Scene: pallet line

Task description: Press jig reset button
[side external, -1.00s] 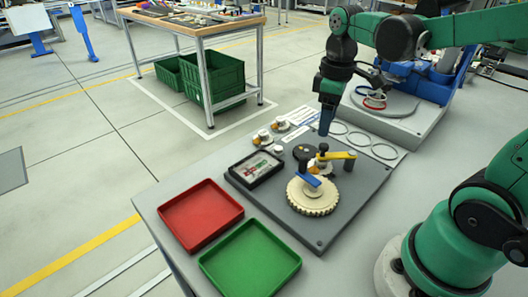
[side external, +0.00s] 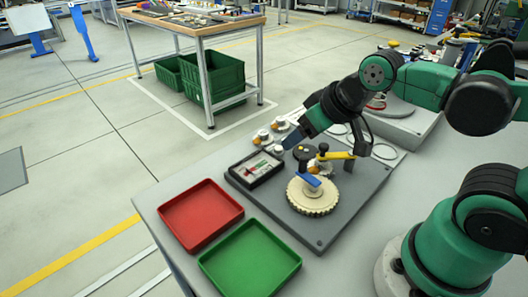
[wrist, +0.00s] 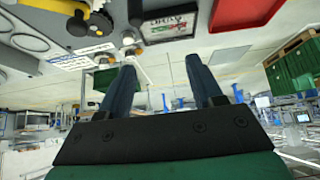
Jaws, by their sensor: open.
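The grey jig plate (side external: 320,238) lies on the bench, holding a cream gear (side external: 312,203), a blue lever (side external: 309,180) and a yellow lever (side external: 338,155). A black round part with yellow marks (side external: 302,150) sits at its back edge. I cannot tell for sure which part is the reset button. My gripper (side external: 287,146) is tilted down to the left, with its blue fingertips close to a small white knob (side external: 279,150) beside the plate; contact cannot be told. In the wrist view my gripper (wrist: 161,58) is open, with nothing between its fingers.
A red tray (side external: 201,240) and a green tray (side external: 250,290) lie at the bench's front left. Small knobbed parts (side external: 263,136) stand behind the display. A printed label and rings lie behind my gripper.

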